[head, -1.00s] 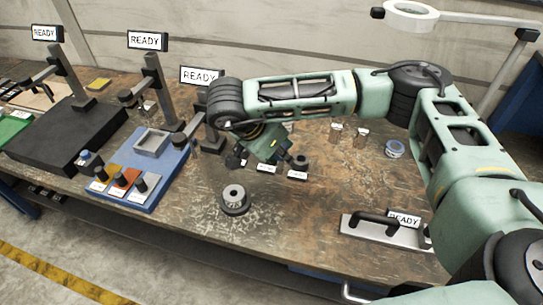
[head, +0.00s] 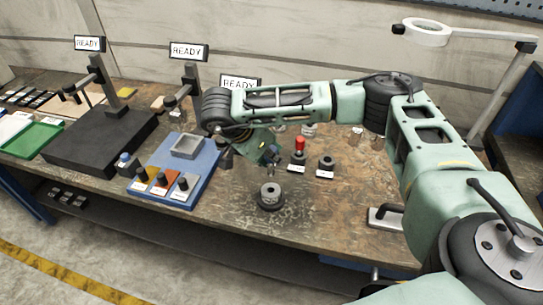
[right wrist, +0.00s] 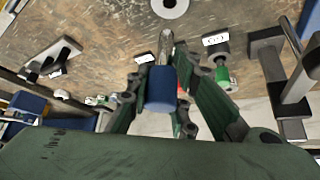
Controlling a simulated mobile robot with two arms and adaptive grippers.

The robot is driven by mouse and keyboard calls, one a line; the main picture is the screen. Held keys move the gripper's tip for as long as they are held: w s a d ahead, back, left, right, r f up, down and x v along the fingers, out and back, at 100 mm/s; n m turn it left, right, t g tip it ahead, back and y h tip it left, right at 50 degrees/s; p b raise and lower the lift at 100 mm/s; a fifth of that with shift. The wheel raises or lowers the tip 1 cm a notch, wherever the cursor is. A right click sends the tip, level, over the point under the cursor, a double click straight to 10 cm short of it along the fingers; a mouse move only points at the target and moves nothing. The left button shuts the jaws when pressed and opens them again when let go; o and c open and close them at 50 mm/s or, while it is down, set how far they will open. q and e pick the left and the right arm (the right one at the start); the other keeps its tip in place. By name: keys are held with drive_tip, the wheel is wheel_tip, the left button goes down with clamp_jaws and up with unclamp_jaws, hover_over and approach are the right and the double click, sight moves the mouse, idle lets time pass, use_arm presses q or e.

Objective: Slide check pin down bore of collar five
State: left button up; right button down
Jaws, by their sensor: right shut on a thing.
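A grey round collar (head: 270,191) with a hole in its top stands on a dark round base near the front of the bench. Its ring also shows at the top edge of the right wrist view (right wrist: 172,12). My right gripper (head: 270,157) is shut on the check pin, which has a blue handle (right wrist: 161,90) and a bare metal shank (right wrist: 166,46). The shank points toward the collar and is apart from it. In the head view the gripper is above and just behind the collar, and largely hides the pin. My left gripper is not in view.
A red-topped pin (head: 299,145) stands in a dark holder behind the collar, beside another dark holder (head: 326,164). A blue board (head: 203,178) with a grey tray (head: 187,146) lies to the left. READY signs stand on posts behind.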

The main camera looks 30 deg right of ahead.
sight(269, 169)
drive_tip(key=shift+a+f+b, duration=0.1)
drive_tip(key=shift+f+b, duration=0.3)
drive_tip(key=shift+f, duration=0.15)
wheel_tip(269, 169, down, 3)
drive_tip(key=b, duration=0.2)
drive_tip(key=shift+f+b, duration=0.15)
drive_tip(key=shift+b, duration=0.15)
drive_tip(key=shift+f+b, duration=0.35)
drive_tip(key=shift+f, duration=0.35)
use_arm(q)
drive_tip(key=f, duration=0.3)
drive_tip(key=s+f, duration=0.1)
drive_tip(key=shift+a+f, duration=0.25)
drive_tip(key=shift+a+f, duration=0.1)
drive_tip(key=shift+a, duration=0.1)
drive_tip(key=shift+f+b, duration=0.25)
drive_tip(key=shift+b, duration=0.15)
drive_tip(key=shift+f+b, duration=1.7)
use_arm(e)
drive_tip(key=shift+f, duration=2.25)
